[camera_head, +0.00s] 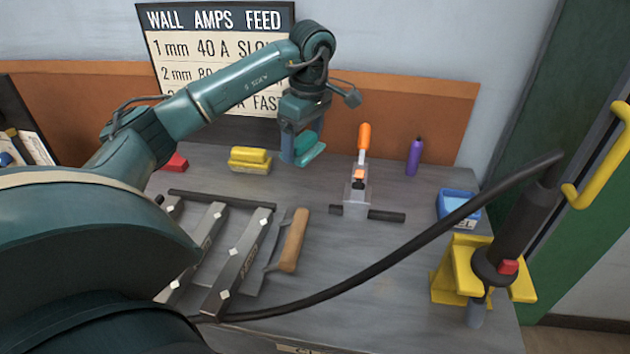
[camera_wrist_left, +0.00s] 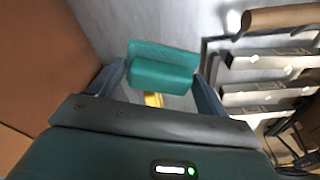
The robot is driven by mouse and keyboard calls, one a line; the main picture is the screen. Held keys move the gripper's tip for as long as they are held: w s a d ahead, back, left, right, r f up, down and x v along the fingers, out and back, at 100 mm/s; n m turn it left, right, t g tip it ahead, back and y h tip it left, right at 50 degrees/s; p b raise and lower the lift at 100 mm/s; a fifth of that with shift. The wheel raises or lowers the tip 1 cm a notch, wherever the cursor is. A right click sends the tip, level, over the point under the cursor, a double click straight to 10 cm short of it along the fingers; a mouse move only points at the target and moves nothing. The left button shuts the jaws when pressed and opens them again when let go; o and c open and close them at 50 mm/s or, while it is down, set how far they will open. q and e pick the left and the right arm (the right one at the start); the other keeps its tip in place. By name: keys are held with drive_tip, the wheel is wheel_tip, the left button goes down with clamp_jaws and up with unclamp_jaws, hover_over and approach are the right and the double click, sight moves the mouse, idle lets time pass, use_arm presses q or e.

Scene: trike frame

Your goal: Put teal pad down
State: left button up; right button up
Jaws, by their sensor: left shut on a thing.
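The teal pad (camera_head: 312,152) is held by my left gripper (camera_head: 298,148), near the back of the grey table, between a yellow block and an orange-handled clamp. In the left wrist view the teal pad (camera_wrist_left: 162,72) sits between the two fingers of my left gripper (camera_wrist_left: 163,84), which is shut on it. I cannot tell whether the pad touches the tabletop. My right gripper does not show.
The yellow block (camera_head: 250,160) lies left of the pad. The orange-handled clamp (camera_head: 362,165) and a purple bottle (camera_head: 414,157) stand right. A blue box (camera_head: 458,207), a torch on a yellow stand (camera_head: 450,285) and metal bars (camera_head: 235,265) are also on the table (camera_head: 340,285).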

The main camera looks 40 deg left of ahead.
use_arm(q)
hover_over(301, 188)
drive_tip(key=f, duration=0.5)
drive_tip(key=shift+d+b, duration=0.3)
drive_tip(key=shift+f, duration=0.25)
drive_tip(key=shift+f+b, duration=0.3)
drive_tip(key=shift+f, duration=1.65)
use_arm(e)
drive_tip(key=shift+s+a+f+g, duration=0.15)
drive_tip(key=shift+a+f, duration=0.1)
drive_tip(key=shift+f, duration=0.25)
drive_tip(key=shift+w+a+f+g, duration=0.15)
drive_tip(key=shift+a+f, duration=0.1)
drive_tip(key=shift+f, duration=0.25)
use_arm(q)
drive_tip(key=shift+f, duration=0.1)
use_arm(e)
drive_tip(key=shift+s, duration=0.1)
use_arm(q)
drive_tip(key=o, duration=1.1)
drive_tip(key=shift+c, duration=0.2)
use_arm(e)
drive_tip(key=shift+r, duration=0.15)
